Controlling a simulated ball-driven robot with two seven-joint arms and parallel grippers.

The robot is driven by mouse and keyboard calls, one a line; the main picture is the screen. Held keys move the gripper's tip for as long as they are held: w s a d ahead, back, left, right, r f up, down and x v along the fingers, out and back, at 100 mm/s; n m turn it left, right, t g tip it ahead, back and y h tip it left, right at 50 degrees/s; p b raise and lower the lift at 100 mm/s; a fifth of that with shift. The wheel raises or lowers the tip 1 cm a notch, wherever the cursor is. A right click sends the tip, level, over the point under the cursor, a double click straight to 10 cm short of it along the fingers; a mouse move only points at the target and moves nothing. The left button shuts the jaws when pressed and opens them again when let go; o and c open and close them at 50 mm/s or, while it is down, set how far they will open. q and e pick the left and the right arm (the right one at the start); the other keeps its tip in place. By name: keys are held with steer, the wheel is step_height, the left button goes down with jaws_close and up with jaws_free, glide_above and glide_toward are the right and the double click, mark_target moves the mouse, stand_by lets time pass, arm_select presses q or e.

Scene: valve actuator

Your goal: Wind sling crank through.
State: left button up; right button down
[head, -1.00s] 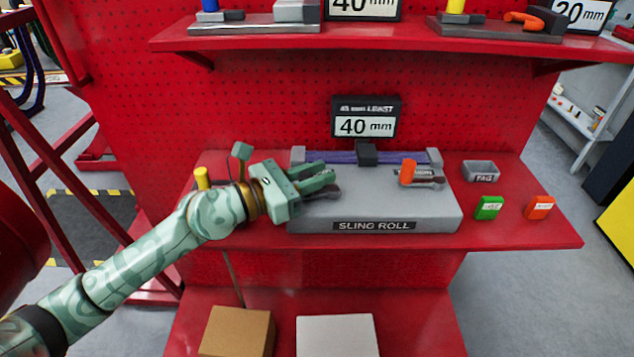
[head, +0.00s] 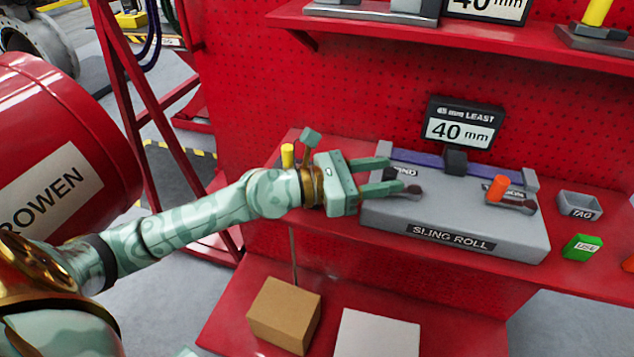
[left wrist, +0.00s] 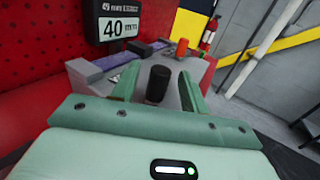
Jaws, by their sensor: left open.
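The grey sling roll box (head: 455,218), labelled SLING ROLL, sits on the red bench. A purple strap (head: 415,158) runs along its back, through a black block (head: 455,161). A dark crank arm (head: 408,193) is at its left end, partly hidden by my gripper. My left gripper (head: 395,175) is open at this end. In the left wrist view a black upright knob (left wrist: 158,84) stands between its fingers (left wrist: 158,76); I cannot tell whether they touch it. An orange handle (head: 497,188) on a second dark lever is at the right. My right gripper is not in view.
A sign (head: 462,128) reads 40 mm, "45 mm LEAST". A grey TAG tray (head: 580,205) and a green USE block (head: 582,247) lie to the right. A yellow post (head: 287,155) stands left, close to my arm. A shelf (head: 390,22) overhangs above.

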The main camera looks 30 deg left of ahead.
arm_select(q)
steer(key=b+v, duration=0.2)
steer(key=v, duration=0.1)
steer(key=f+b+v, duration=0.1)
steer(key=v, duration=0.3)
steer(key=shift+s+f+b, duration=0.1)
steer(key=shift+f+b, duration=0.05)
steer(key=shift+b, duration=0.25)
steer(key=s+a+b, duration=0.1)
steer(key=s+a+r, duration=0.1)
steer(key=shift+s+a+b, duration=0.3)
steer(key=shift+b, duration=0.1)
steer(key=shift+v, duration=0.9)
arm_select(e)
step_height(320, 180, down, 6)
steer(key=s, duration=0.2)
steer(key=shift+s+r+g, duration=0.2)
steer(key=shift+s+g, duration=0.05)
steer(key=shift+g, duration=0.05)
arm_select(q)
steer(key=shift+r, duration=0.15)
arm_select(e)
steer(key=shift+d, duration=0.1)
